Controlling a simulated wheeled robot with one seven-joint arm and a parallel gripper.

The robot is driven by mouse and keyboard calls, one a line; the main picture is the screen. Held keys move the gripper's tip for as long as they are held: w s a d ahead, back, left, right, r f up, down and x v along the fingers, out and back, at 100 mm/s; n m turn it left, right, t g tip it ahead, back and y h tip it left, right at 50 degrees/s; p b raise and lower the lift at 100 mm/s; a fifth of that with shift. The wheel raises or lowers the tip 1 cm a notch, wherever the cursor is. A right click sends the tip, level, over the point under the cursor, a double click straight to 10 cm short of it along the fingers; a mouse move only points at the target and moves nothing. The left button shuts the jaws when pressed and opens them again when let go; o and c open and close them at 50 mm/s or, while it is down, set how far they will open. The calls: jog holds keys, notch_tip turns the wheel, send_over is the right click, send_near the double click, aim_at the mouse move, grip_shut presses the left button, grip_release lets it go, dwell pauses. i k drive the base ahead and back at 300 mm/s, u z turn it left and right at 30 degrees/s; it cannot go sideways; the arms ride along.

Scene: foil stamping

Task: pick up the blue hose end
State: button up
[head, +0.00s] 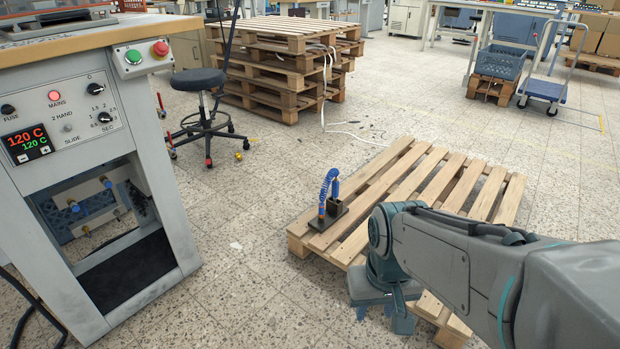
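The blue hose (331,180) is a short coiled loop. It stands upright on a small dark base plate (328,218) at the near left part of a wooden pallet (424,184). A dark, open-topped block (339,208) stands beside it on the same plate. An orange-brown fitting shows at the low end of the hose.
A machine cabinet (75,160) with a control panel stands at the left. A black stool (198,80) and a stack of pallets (285,70) stand behind. The floor between cabinet and pallet is mostly clear.

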aim_at(320, 207)
jog(key=u, duration=0.9)
jog(key=i, duration=1.85)
jog(key=z, duration=2.85)
